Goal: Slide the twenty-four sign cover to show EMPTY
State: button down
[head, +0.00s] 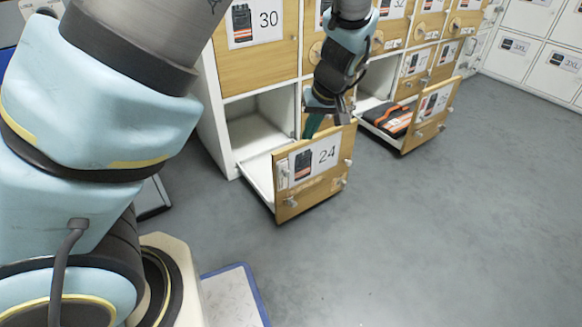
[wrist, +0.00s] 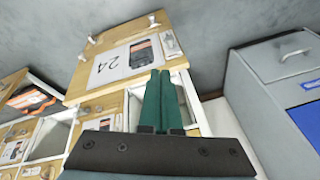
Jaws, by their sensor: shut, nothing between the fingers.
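The twenty-four sign (head: 314,158) is a white card with a picture and the number 24, on the wooden front of a pulled-out drawer (head: 311,191). It also shows, turned, in the wrist view (wrist: 112,64). A small white fitting (head: 284,175) sits at the sign's left edge; it also shows in the wrist view (wrist: 170,42). No EMPTY lettering shows. My gripper (head: 313,127) is above and behind the top edge of the drawer front. Its green fingers (wrist: 160,80) are shut with nothing between them, and appear apart from the sign. The drawer's visible inside is bare.
Another open drawer (head: 425,118) to the right holds a folded orange and black garment (head: 390,120). Closed lockers, one marked 30 (head: 257,67), stand above. A grey cabinet (wrist: 275,85) is at right in the wrist view. The floor (head: 430,230) before the drawers is clear.

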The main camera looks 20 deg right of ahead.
jog(key=b, duration=0.7)
send_near(285, 172)
jog(key=x, duration=0.6)
jog(key=shift+d+f, duration=0.35)
jog(key=shift+d, duration=0.3)
jog(key=shift+w+p, duration=0.1)
jog(key=shift+p, duration=0.2)
notch_tip(285, 172, down, 6)
jog(key=shift+f, duration=0.2)
